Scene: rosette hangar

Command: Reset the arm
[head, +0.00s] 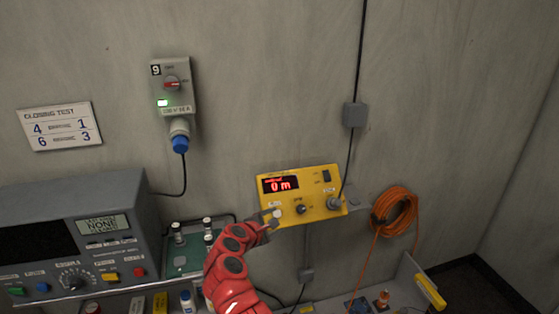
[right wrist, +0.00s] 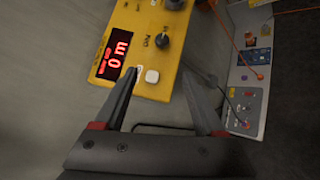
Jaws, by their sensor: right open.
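My right arm is red and reaches up from the bottom of the head view. Its gripper (head: 270,220) is at the lower left corner of a yellow control box (head: 322,206) on the wall. In the right wrist view the gripper (right wrist: 172,95) is open, with its two dark fingers apart and nothing between them. The yellow box (right wrist: 166,60) is just beyond the fingers, and a white button on it lies between them. Whether a fingertip touches the box I cannot tell. The box's red display reads "0 m". My left gripper is not in view.
A grey instrument (head: 100,240) with a screen reading "NONE" stands at left. A switch box (head: 173,85) with a blue plug and a "CLOSING TEST" sign (head: 60,125) are on the wall. An orange cable coil (head: 397,210) hangs at right. Small bottles (head: 207,225) stand beside the arm.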

